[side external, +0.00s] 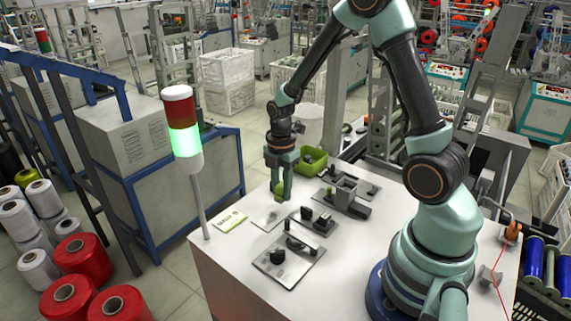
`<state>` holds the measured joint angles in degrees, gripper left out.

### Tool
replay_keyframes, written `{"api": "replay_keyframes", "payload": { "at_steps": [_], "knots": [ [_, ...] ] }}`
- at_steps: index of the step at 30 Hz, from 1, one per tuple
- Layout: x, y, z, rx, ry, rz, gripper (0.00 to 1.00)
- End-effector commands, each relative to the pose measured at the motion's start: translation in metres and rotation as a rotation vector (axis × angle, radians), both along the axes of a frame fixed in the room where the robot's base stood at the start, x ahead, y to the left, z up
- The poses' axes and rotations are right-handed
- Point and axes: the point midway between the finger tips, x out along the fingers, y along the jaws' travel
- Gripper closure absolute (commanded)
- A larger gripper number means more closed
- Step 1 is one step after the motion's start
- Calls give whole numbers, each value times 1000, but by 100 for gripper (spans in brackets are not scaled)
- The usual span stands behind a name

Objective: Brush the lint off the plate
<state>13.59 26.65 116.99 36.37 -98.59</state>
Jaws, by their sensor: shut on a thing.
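My gripper (281,194) points down at the back left of the white table, with its fingers shut on a small yellow-green thing. The fingers cover most of this thing, and I cannot tell whether it is a brush. A flat grey plate (266,217) lies on the table just below and left of the fingertips. I cannot tell whether the held thing touches the plate. Lint is too small to make out. A larger metal plate (297,275) with dark fittings on it lies nearer the front.
A green bin (313,161) stands behind and right of my gripper. Dark metal fixtures (345,197) stand in the middle of the white table (345,285). A green-and-white card (229,221) lies at the left edge by the signal lamp (181,125). The table's front is clear.

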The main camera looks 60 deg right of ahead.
Motion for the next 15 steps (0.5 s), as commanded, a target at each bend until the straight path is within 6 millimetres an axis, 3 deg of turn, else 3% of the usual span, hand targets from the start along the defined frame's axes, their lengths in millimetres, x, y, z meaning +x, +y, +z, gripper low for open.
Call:
{"api": "replay_keyframes", "payload": {
  "at_steps": [9, 15],
  "knots": [
    [0, 4, -33, 0, 3, 2, 100],
    [2, 22, -31, 0, 0, 4, 100]
  ]
}}
